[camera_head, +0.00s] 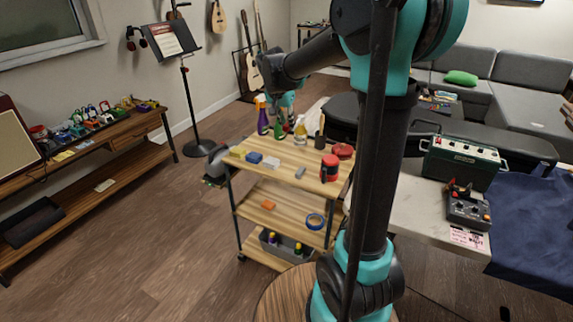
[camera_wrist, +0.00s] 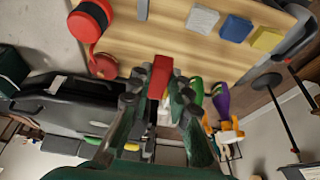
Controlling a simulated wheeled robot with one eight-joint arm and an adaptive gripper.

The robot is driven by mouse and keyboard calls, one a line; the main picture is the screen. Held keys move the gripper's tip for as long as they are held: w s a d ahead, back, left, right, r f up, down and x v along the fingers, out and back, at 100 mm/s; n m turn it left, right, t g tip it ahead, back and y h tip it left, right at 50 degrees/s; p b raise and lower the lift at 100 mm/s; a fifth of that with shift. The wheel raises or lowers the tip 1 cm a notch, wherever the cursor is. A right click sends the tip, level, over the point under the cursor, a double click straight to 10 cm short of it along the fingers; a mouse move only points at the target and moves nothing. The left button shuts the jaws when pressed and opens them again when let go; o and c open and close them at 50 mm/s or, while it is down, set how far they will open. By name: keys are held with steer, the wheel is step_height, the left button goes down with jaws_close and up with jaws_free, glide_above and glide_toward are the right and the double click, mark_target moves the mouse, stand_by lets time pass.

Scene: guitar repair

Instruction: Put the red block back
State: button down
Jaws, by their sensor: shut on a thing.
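The red block (camera_wrist: 160,76) is between the fingers of my gripper (camera_wrist: 162,98) in the wrist view. My gripper is shut on it, and the block's end points toward the wooden cart top (camera_wrist: 150,50). In the head view my gripper (camera_head: 287,102) is above the far side of the cart top (camera_head: 268,146), close to the bottles. I cannot make out the red block there. How high the block is above the wood is hard to tell.
A blue block (camera_head: 254,157), a white block (camera_head: 271,162), a grey piece (camera_head: 300,172) and a red canister (camera_head: 329,168) stand on the cart. A purple bottle (camera_head: 262,115) and a clear yellowish bottle (camera_head: 300,130) stand near my gripper. The cart's front middle has bare wood.

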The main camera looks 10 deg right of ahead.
mark_target(289, 171)
step_height(289, 171, down, 19)
steer(key=shift+f, duration=0.1)
stand_by(0.4)
steer(key=shift+f, duration=0.1)
steer(key=c, duration=1.7)
jaws_free()
steer(key=v, duration=1.2)
steer(key=s+d+f+n+y, duration=0.1)
steer(key=s+d+f+n, duration=0.1)
steer(key=s, duration=0.6)
steer(key=s+d+f+n+y, duration=0.1)
steer(key=s+d+f+n, duration=0.1)
steer(key=s, duration=0.7)
steer(key=s+d+f+n, duration=0.3)
steer(key=s, duration=0.5)
steer(key=shift+s+d+y, duration=0.15)
steer(key=shift+d+y, duration=0.25)
steer(key=shift+f, duration=0.1)
